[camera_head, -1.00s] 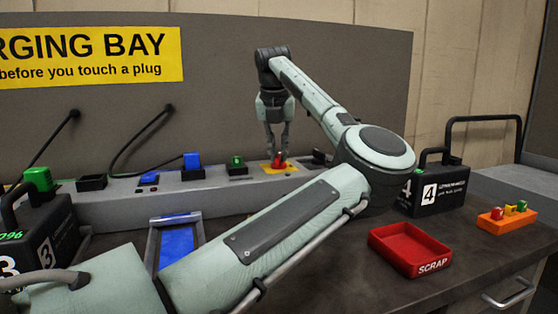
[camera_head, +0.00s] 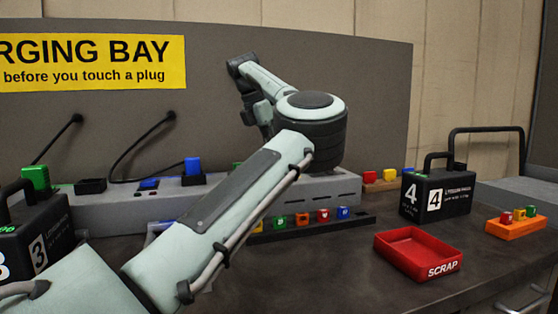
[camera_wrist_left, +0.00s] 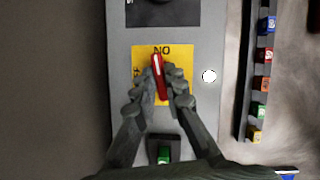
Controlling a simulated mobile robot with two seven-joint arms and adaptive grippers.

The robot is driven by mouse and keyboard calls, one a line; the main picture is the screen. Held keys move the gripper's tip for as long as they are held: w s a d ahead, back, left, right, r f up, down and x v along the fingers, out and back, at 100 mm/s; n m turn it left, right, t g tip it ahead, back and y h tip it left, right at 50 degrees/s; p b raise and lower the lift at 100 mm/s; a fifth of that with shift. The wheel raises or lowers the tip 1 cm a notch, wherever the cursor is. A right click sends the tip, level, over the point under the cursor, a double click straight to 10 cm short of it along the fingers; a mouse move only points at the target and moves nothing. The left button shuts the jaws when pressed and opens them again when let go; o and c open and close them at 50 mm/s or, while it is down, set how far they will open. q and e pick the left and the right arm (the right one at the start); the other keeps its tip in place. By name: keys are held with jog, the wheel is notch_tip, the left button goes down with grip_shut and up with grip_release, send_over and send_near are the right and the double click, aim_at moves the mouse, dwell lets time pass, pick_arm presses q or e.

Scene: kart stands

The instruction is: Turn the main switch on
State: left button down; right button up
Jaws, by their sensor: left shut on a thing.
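The main switch is a red handle (camera_wrist_left: 158,70) on a yellow plate (camera_wrist_left: 180,55) in the left wrist view. The plate's ON lettering appears upside down at its top edge, and the handle's free end points close to it, leaning slightly left. My left gripper (camera_wrist_left: 162,82) is shut on the red handle, one finger on each side. In the head view my own arm hides the switch and fingertips. My right gripper is not in view.
A bright white round spot (camera_wrist_left: 209,76) lies right of the plate. A green plug (camera_wrist_left: 164,152) sits below it. In the head view, a rack (camera_head: 366,221) of coloured blocks, a red scrap tray (camera_head: 382,248) and a black battery (camera_head: 408,199) stand on the bench.

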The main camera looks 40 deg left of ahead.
pick_arm(q)
jog(key=shift+a+m+h, duration=0.1)
jog(key=shift+m+h, duration=0.3)
jog(key=shift+m, duration=0.7)
jog(key=c, duration=1.6)
grip_release()
jog(key=shift+g, duration=0.3)
jog(key=v, duration=1.2)
jog(key=shift+s+a, duration=0.1)
